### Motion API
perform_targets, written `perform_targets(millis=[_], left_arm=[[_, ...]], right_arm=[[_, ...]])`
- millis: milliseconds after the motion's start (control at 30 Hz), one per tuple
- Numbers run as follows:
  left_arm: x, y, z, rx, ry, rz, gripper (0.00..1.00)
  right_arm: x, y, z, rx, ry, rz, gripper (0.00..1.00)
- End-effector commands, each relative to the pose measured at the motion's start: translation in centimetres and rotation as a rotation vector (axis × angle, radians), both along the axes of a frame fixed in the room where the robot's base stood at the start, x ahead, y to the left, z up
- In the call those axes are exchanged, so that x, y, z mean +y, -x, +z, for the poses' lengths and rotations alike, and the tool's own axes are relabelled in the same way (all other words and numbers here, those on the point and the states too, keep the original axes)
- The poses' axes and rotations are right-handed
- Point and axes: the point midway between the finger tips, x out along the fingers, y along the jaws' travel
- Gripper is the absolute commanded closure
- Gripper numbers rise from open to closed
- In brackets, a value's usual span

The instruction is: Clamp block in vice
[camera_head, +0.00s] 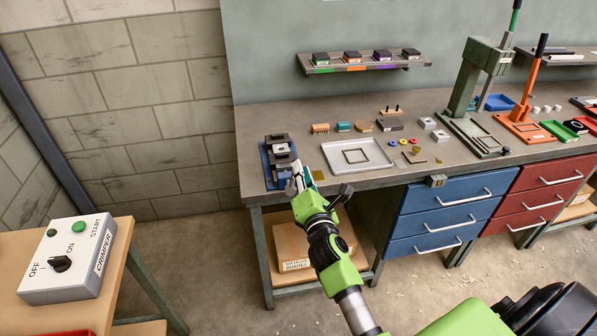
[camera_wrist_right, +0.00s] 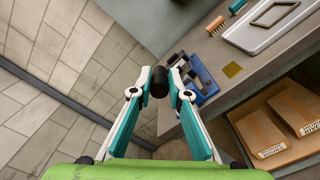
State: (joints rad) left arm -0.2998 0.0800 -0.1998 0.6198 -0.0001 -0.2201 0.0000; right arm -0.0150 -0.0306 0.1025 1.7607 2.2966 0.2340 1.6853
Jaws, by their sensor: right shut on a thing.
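The blue vice (camera_head: 266,168) with dark grey jaws sits at the left end of the workbench. A light grey block (camera_head: 282,149) shows between its jaws; whether the jaws press on it I cannot tell. My right gripper (camera_head: 298,172) is at the vice's near end, over the bench's front edge. In the wrist view its fingertips (camera_wrist_right: 159,83) are shut on a dark round knob (camera_wrist_right: 159,76), which looks like the vice's handle end. Part of the blue vice (camera_wrist_right: 203,78) shows just behind the right finger. My left gripper is not in view.
A white tray (camera_head: 372,165) lies right of the vice, with small parts beyond it. A wall shelf (camera_head: 390,65) hangs above. A green press (camera_head: 466,90) stands farther right. A crimper control box (camera_head: 65,265) is on the left table. Floor left of the bench is clear.

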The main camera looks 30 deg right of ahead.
Motion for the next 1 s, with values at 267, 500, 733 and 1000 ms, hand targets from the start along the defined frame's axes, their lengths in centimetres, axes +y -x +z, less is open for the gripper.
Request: perform_targets(millis=[267, 500, 733, 1000], left_arm=[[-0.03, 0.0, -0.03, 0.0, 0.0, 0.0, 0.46], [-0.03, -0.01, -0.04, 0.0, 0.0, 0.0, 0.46], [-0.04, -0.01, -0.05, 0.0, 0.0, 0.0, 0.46], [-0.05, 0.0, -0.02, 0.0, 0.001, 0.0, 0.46]], right_arm=[[-0.56, 0.36, -1.29, 0.026, 0.0, -0.013, 1.0], [-0.51, 0.38, -1.39, 0.027, -0.001, -0.011, 1.0], [-0.46, 0.36, -1.4, 0.026, -0.002, -0.011, 0.73], [-0.3, 0.24, -0.95, 0.018, -0.002, -0.007, 0.67]])
